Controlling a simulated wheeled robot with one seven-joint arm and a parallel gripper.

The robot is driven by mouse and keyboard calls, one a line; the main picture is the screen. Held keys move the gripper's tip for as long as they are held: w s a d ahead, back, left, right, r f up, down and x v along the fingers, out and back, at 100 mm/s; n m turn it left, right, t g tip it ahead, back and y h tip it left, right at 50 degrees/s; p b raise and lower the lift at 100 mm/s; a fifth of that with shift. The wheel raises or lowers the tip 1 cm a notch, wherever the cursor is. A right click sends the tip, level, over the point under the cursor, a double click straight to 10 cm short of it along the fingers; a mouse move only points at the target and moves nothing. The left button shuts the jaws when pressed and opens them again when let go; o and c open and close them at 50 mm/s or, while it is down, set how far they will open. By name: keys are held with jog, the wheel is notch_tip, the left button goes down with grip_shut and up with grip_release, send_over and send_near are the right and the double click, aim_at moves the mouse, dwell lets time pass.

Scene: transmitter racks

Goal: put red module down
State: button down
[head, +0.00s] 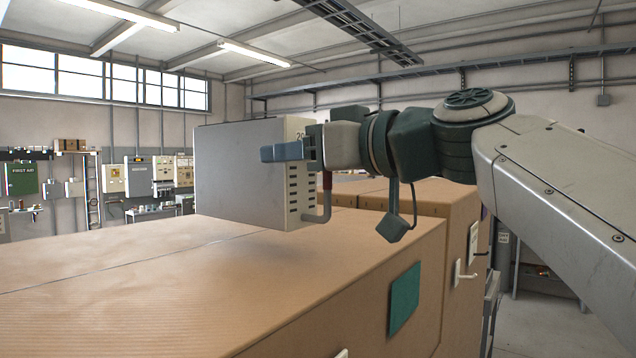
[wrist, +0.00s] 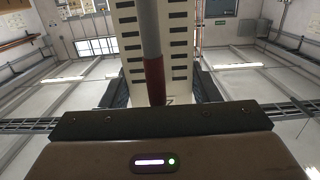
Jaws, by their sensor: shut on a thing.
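The module (head: 240,175) is a large box with plain grey sides and a cream, slotted front panel. The only red on it is a section of its grey front handle. My gripper (head: 288,150) is shut on the module at its front end. It holds the module level over the brown cardboard-like top (head: 150,270). A soft shadow lies under the module, and a small gap seems to show, but I cannot tell its height. In the wrist view the slotted panel (wrist: 180,45) and the handle's red section (wrist: 154,80) stand between the dark fingers; the contact points are hidden.
The brown top is bare to the left and in front. Another brown block (head: 430,197) stands behind at right. Wall cabinets (head: 138,175) are far back at left.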

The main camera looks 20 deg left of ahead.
aim_at(303, 182)
jog(key=shift+f, duration=2)
jog(key=c, duration=0.5)
grip_release()
jog(key=shift+r, duration=0.2)
jog(key=b+v, duration=0.4)
jog(key=v, duration=0.8)
jog(key=shift+b, duration=0.4)
jog(key=shift+f, duration=0.2)
